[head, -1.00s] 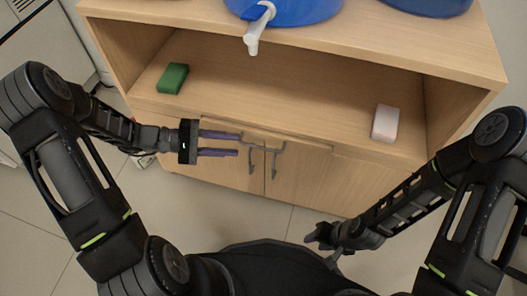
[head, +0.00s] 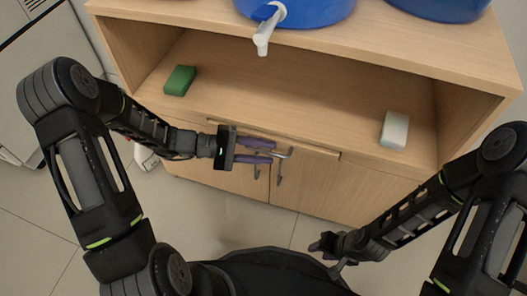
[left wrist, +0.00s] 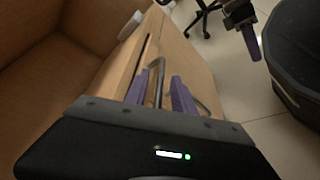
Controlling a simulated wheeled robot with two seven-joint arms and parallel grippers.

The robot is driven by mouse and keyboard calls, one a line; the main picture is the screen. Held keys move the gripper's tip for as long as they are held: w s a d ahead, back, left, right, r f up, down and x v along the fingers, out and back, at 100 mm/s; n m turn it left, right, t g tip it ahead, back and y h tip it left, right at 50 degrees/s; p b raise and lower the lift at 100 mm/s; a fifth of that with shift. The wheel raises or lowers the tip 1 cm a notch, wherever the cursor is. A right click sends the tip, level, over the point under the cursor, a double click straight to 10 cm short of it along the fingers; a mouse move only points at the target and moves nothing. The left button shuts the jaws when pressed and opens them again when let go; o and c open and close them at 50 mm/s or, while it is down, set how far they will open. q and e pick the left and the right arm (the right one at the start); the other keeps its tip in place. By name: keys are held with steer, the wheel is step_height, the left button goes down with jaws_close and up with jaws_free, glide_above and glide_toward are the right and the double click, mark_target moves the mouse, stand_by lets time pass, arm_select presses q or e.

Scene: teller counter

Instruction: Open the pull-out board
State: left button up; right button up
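The pull-out board (head: 318,151) shows as a thin wooden strip under the open shelf of a cabinet, above two doors. It appears flush with the cabinet front. Two grey hooked handles (head: 279,172) show below it, partly hidden by my left gripper. My left gripper (head: 273,152) is in front of the strip and handles, with its purple fingers apart. In the left wrist view, a metal handle bar (left wrist: 158,88) lies between these fingers; whether they touch it I cannot tell. My right gripper (head: 322,243) hangs low at the right, away from the cabinet; its opening is unclear.
A green block (head: 180,80) and a white block (head: 395,129) lie on the open shelf (head: 290,95). A blue container (head: 310,10) with a white tap stands on the cabinet top, with another blue container (head: 440,8) beside it. Tiled floor (head: 200,215) is free in front.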

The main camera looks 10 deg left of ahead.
arm_select(q)
steer(key=shift+c, duration=0.5)
jaws_close()
stand_by(0.9)
